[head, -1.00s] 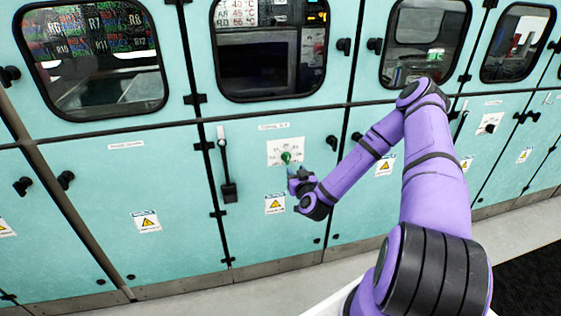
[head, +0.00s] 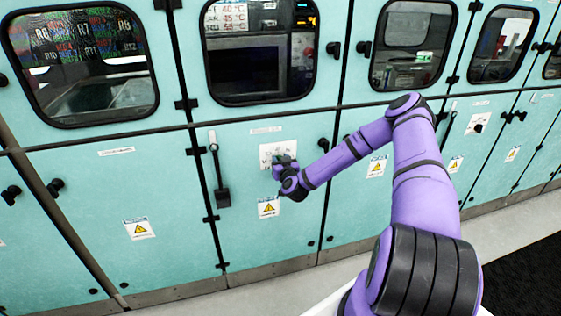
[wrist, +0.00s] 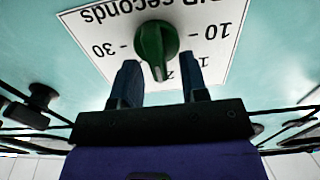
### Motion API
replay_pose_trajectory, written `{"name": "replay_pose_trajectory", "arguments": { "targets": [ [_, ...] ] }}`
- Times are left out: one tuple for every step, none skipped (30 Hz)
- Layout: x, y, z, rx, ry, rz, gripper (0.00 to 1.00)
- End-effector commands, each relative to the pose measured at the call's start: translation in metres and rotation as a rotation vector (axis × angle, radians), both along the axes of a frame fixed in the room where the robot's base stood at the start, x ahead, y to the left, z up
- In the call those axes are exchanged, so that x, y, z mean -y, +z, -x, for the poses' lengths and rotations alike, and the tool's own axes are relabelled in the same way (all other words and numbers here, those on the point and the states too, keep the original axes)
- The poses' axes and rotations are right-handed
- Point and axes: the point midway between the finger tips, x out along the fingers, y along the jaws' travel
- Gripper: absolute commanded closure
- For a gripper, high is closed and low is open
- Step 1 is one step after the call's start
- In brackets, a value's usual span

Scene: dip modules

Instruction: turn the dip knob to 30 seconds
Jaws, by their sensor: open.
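The green dip knob (wrist: 156,45) sits on a white dial card (wrist: 88,20) that appears upside down in the wrist view. The word "seconds" and the marks 10 and 30 can be read; the figures at the lower edge are partly hidden. The knob's narrow ridge points down in the picture, toward my gripper. My gripper (wrist: 158,78) is open, with one dark blue finger to each side just below the knob, and the knob's lower end near the gap. In the head view my gripper (head: 284,163) covers the knob in front of the card (head: 268,150).
A black lever handle (head: 222,196) hangs to the left of the card. A yellow warning sticker (head: 268,208) is below it. A black latch (head: 323,144) is to the right. A dark window (head: 262,75) is above. The teal panel around is otherwise flat.

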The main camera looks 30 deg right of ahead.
Motion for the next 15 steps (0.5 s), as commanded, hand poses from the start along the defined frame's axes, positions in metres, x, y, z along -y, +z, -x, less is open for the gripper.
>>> {"name": "replay_pose_trajectory", "arguments": {
  "targets": [
    [0.0001,-0.0001,-0.0006,0.000,0.000,0.000,0.60],
    [0.0000,-0.0001,-0.0008,0.000,0.000,0.000,0.60],
    [0.0000,-0.0001,-0.0008,-0.001,0.000,0.000,0.60],
    [0.0000,0.0000,-0.0008,0.000,0.000,0.000,0.60],
    [0.0000,0.0000,-0.0008,0.000,0.001,0.000,0.60],
    [0.0000,0.0000,-0.0007,0.000,0.001,0.000,0.60],
    [0.0000,0.0000,-0.0007,0.000,0.000,0.000,0.60],
    [0.0000,0.0000,-0.0007,0.000,0.000,0.000,0.64],
    [0.0000,0.0001,-0.0007,0.000,0.000,0.000,0.73],
    [0.0000,0.0001,-0.0007,0.000,0.000,0.000,0.80],
    [0.0000,0.0001,-0.0006,0.000,0.000,0.000,0.87],
    [0.0000,0.0001,-0.0006,0.000,0.000,0.000,0.96],
    [0.0001,0.0001,-0.0006,0.000,0.000,0.000,1.00],
    [0.0001,0.0001,-0.0006,0.000,0.000,0.000,1.00],
    [0.0001,0.0001,-0.0006,0.000,0.000,0.000,1.00]
  ]
}}
